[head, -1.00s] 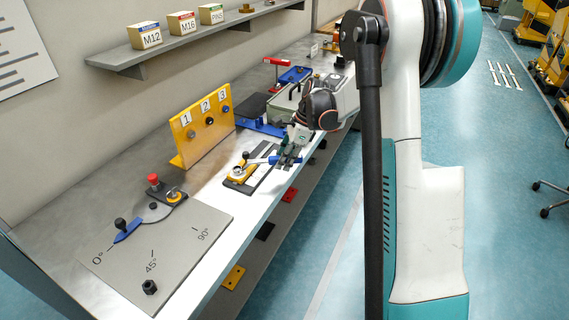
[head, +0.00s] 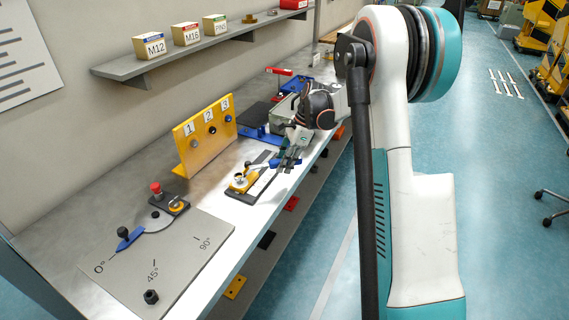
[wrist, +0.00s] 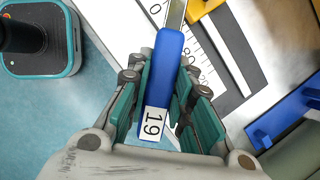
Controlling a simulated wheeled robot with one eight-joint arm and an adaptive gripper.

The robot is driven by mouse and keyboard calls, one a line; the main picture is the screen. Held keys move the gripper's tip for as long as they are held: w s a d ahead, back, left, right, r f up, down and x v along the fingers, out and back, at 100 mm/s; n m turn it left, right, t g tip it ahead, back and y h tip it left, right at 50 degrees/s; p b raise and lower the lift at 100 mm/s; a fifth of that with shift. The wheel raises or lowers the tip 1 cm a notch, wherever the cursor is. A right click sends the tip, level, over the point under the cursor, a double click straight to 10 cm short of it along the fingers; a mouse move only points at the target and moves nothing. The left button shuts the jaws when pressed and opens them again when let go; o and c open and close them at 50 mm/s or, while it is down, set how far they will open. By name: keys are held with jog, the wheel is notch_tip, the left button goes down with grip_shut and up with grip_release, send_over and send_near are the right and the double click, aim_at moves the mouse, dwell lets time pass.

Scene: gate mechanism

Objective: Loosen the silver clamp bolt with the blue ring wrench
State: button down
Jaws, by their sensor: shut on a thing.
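The blue ring wrench has a blue handle (head: 284,162) with a silver shaft pointing left toward the yellow clamp (head: 243,183) on the bench. In the wrist view, the handle (wrist: 168,70) carries a white label reading 19. My gripper (head: 290,152) is shut on this handle; its teal pads (wrist: 158,105) lie on both sides of it. The wrench's ring end is over or close to the clamp's top. The silver clamp bolt is too small to make out clearly, and I cannot tell whether the ring sits around it. The ring end is outside the wrist view.
A yellow panel (head: 205,135) numbered 1 to 3 stands behind the clamp. A grey angle plate (head: 160,262) with a blue lever (head: 130,238) lies at the near left. A blue fixture (head: 258,137) stands farther back. Open floor lies right of the bench.

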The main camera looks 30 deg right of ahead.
jog(key=shift+r, duration=0.2)
jog(key=shift+r+p, duration=1.55)
jog(key=shift+r, duration=0.9)
